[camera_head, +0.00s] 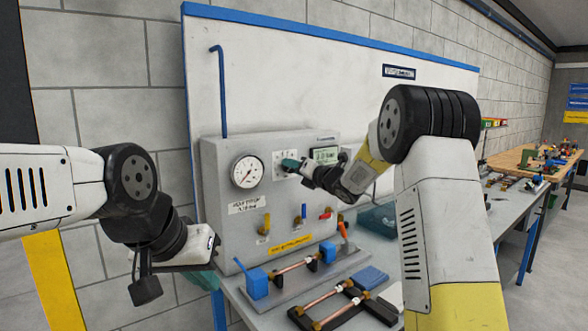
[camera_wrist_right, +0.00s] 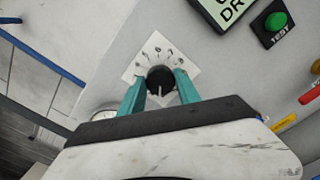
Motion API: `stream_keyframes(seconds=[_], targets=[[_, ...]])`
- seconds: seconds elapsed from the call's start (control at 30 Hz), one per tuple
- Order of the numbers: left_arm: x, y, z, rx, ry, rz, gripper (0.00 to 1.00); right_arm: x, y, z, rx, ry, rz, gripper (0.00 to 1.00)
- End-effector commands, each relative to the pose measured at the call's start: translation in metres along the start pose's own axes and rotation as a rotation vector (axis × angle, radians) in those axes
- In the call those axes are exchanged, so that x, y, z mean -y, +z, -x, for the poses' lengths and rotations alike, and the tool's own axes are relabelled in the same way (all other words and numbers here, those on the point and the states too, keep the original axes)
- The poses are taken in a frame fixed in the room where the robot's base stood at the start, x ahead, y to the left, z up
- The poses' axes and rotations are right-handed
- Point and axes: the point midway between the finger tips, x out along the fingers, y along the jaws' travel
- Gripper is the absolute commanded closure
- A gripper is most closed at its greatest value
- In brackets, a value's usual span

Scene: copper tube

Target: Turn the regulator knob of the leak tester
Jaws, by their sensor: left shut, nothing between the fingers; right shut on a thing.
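The leak tester (camera_head: 222,200) is a grey box standing on the bench against the white board. Its regulator knob (camera_wrist_right: 160,80) is black with a pale pointer line, on a white numbered plate (camera_wrist_right: 153,50). My right gripper (camera_wrist_right: 160,90) is shut on the knob, with one teal finger on each side of it. In the head view my right gripper (camera_head: 290,164) reaches the tester's front panel and hides the knob. My left gripper (camera_head: 205,275) is shut and empty, low at the left, apart from the tester and the bench.
A round gauge (camera_head: 248,172), a display (camera_head: 326,154) and yellow, blue and red valve handles are on the tester's panel. A green TEST button (camera_wrist_right: 276,21) is near my right gripper. Copper tubes (camera_head: 295,265) in fixtures lie on the bench in front. A blue block (camera_head: 370,277) lies nearby.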

Motion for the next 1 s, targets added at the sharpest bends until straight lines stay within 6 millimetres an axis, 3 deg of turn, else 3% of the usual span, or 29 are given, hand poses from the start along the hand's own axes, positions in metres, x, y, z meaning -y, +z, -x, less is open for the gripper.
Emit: stream_keyframes(seconds=[0.3,0.83,0.87,0.97,1.0], targets=[[0.0,0.0,0.0,0.0,0.0,0.0,1.0,0.0007,-0.0024,0.0,-0.004,-0.002,0.118,1.0],[0.0,0.0,0.0,0.0,0.0,0.0,1.0,0.0012,-0.0025,0.0002,-0.005,-0.003,0.141,1.0],[0.0,0.0,0.0,0.0,0.0,0.0,1.0,0.0012,-0.0025,0.0002,-0.005,-0.003,0.141,0.59],[0.0,0.0,0.0,0.0,0.0,0.0,1.0,0.001,-0.0021,0.0001,-0.004,-0.002,0.141,0.39],[0.0,0.0,0.0,0.0,0.0,0.0,1.0,0.0008,-0.0018,0.0001,-0.003,-0.002,0.141,0.39]])
